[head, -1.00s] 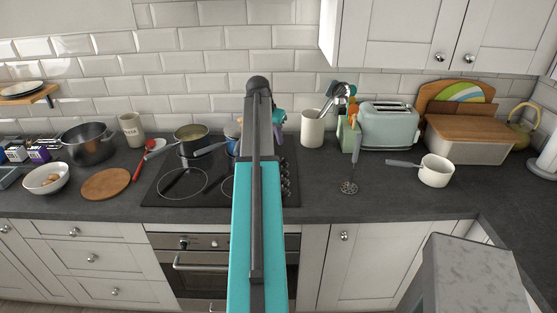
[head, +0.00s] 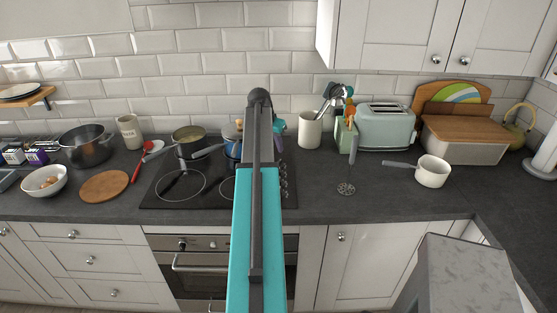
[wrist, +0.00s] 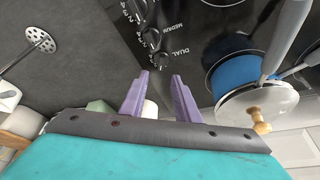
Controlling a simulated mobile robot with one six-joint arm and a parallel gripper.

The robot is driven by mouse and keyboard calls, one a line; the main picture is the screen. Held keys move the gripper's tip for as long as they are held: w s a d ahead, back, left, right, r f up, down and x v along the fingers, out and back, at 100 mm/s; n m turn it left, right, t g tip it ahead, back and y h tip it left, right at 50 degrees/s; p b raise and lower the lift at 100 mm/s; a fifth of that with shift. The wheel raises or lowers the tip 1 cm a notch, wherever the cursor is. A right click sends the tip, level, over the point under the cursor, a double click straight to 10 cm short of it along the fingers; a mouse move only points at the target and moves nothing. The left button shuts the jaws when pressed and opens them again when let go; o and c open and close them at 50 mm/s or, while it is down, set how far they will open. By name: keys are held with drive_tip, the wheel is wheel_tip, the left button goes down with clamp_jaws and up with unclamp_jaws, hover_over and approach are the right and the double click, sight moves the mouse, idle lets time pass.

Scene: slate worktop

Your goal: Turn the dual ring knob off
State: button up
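The hob's knobs run in a row along its right side. The dual ring knob (wrist: 160,60), beside the printed word DUAL, is the nearest of the row in the wrist view. Another knob (wrist: 150,36) sits just past it, by the word MEDIUM. My gripper (wrist: 159,75) has two purple fingers, apart with nothing between them. Their tips point at the dual knob and lie just short of it in the picture; I cannot tell whether they touch. In the head view my arm covers part of the knob row (head: 284,182), and the gripper is mostly hidden behind it.
A blue pot with a glass lid (wrist: 258,100) stands close right of the fingers in the wrist view. A pan (head: 190,142) is at the back of the black hob (head: 165,200).

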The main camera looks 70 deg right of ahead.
sight(280, 162)
drive_tip(key=shift+p+x, duration=1.6)
drive_tip(key=shift+x, duration=3.35)
drive_tip(key=shift+c, duration=0.4)
drive_tip(key=shift+w, duration=0.1)
clamp_jaws()
drive_tip(key=shift+a+f, duration=0.1)
drive_tip(key=shift+a, duration=0.35)
drive_tip(key=shift+d, duration=0.3)
